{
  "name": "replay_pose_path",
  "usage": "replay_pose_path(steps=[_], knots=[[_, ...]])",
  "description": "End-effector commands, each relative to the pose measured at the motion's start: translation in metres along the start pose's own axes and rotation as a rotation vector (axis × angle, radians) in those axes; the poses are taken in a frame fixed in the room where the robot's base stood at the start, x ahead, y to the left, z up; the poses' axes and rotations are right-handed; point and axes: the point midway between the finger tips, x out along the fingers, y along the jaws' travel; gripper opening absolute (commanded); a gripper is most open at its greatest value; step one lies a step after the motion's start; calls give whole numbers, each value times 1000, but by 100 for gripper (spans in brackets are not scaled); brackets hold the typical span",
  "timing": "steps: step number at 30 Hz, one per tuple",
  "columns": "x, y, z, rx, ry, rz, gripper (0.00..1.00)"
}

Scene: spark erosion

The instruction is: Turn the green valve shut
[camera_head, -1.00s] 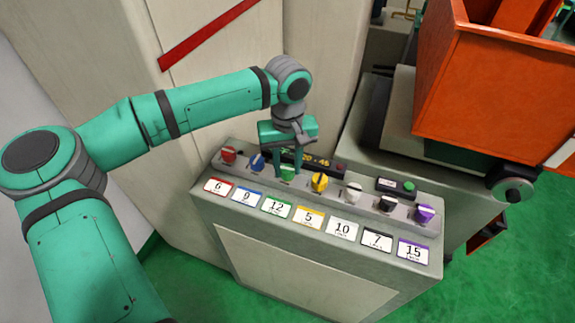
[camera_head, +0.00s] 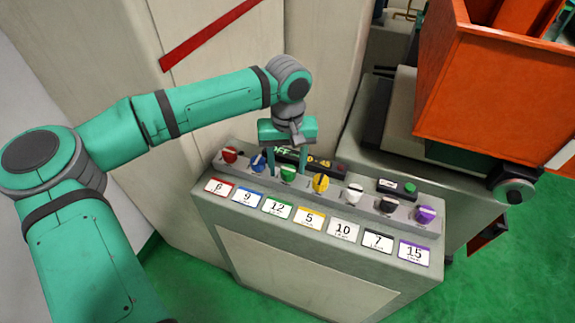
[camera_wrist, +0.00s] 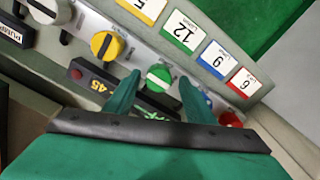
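The green valve (camera_head: 288,174) is a small round knob in the row on the sloped grey panel, above the label 12. In the wrist view the green valve (camera_wrist: 159,77) shows a white bar across its face. My gripper (camera_head: 288,169) is above the panel, pointing down, its two fingers apart on either side of the green valve. In the wrist view my gripper (camera_wrist: 160,80) also has its fingers apart with the knob between their tips. I see gaps beside the knob there; whether either finger touches it is unclear.
A blue knob (camera_head: 258,162) and a yellow knob (camera_head: 320,182) flank the green one closely. Red (camera_head: 230,155), white (camera_head: 354,193), black and purple (camera_head: 425,214) knobs share the row. A dark display (camera_head: 328,165) lies just behind, partly hidden. An orange bin (camera_head: 490,95) stands right.

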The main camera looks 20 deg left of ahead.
Motion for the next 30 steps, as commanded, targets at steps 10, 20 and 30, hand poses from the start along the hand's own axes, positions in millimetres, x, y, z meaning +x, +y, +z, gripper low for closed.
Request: replay_pose_path(steps=[10,20,30], knots=[[-13,1,0,1,-1,1,50],[-73,0,0,1,1,1,50],[-106,-1,0,-1,-1,0,50]])
